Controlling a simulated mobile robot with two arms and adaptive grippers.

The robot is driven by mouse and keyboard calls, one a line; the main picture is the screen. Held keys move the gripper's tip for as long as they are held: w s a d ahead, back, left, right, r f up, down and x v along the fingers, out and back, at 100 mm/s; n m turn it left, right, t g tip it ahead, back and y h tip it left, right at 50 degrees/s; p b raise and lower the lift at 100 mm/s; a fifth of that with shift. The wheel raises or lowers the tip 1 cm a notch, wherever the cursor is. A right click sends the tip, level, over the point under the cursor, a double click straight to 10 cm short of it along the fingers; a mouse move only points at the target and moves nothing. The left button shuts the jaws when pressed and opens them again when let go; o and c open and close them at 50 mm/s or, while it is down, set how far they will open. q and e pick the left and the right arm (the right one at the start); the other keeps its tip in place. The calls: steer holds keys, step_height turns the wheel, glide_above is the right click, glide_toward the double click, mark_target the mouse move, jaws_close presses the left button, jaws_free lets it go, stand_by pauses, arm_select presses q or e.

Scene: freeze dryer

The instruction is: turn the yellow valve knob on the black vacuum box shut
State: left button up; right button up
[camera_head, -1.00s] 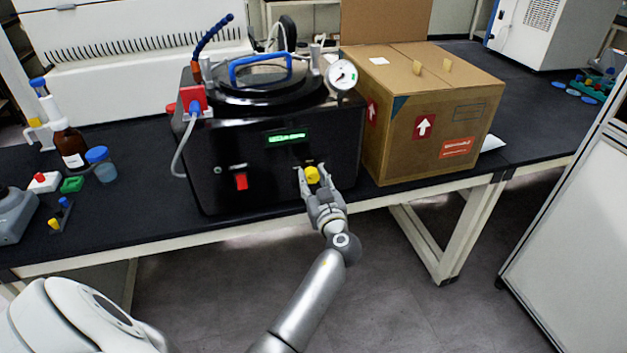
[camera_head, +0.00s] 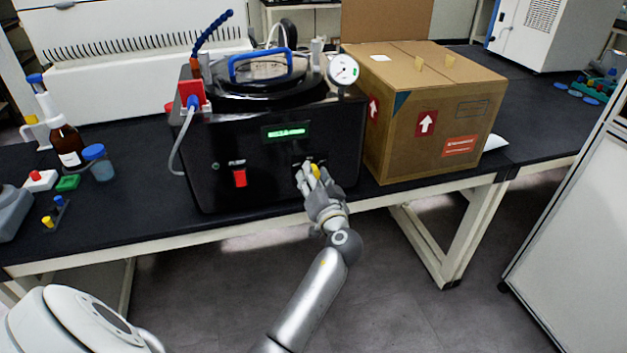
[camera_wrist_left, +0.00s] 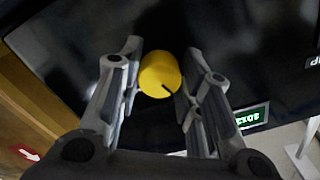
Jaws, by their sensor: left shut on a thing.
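The black vacuum box (camera_head: 275,160) stands on the dark bench, with a green display and a red switch on its front. The yellow valve knob (camera_head: 316,170) is at the lower right of that front, partly hidden by the fingers. My left gripper (camera_head: 312,174) is at the knob, shut on it with one finger on each side. In the left wrist view the round yellow knob (camera_wrist_left: 160,76) sits between the two grey fingers, and its dark mark points to the lower right. My right gripper is not in view.
A cardboard box (camera_head: 430,120) stands close to the right of the vacuum box. A pressure gauge (camera_head: 342,70) and a blue handle (camera_head: 260,64) are on top of it. A brown bottle (camera_head: 66,143) and small lab items stand at the left. The bench's front edge lies below the gripper.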

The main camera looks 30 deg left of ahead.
arm_select(q)
steer(key=shift+r+m, duration=0.15)
steer(key=shift+m, duration=2.05)
steer(key=o, duration=1)
steer(key=shift+o, duration=0.2)
steer(key=v, duration=1.2)
